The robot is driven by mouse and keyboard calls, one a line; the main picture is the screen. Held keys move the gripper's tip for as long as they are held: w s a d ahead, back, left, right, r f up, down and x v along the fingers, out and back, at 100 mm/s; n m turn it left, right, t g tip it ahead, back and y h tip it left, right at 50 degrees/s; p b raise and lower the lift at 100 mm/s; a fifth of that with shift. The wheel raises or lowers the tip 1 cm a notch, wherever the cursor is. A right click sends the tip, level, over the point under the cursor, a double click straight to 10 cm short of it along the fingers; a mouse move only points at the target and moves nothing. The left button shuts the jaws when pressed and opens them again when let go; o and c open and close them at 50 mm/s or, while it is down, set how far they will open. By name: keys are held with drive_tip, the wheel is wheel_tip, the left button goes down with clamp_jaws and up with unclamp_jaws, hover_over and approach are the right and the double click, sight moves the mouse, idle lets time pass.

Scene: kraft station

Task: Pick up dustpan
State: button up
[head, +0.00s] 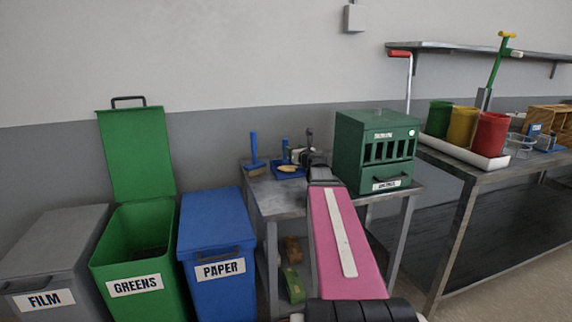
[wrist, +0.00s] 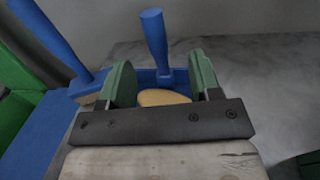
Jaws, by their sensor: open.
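The blue dustpan (head: 291,175) lies on the grey metal table left of the green cabinet, with its handle standing up. In the wrist view its handle (wrist: 154,38) rises between and beyond the fingers, and its pan (wrist: 180,77) shows behind them. A tan oval piece (wrist: 162,97) lies in the pan. My gripper (head: 306,156) is over the table at the dustpan. In the wrist view my gripper (wrist: 160,62) is open, with one green finger on each side of the handle's line. Whether the fingers touch the handle cannot be told. The gripper hides the pan's near part.
A blue-handled brush (head: 254,153) stands left of the dustpan; its handle (wrist: 50,38) leans at the wrist view's left. The green cabinet (head: 375,150) is close on the right. The blue paper bin (head: 216,235) and open greens bin (head: 140,250) stand left of the table (head: 270,205).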

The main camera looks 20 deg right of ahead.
sight(285, 144)
drive_tip(key=w, duration=0.2)
drive_tip(key=w+a, duration=0.1)
drive_tip(key=w, duration=0.5)
drive_tip(key=shift+a+r, duration=0.15)
drive_tip(key=shift+a, duration=0.25)
drive_tip(key=shift+s, duration=0.1)
clamp_jaws()
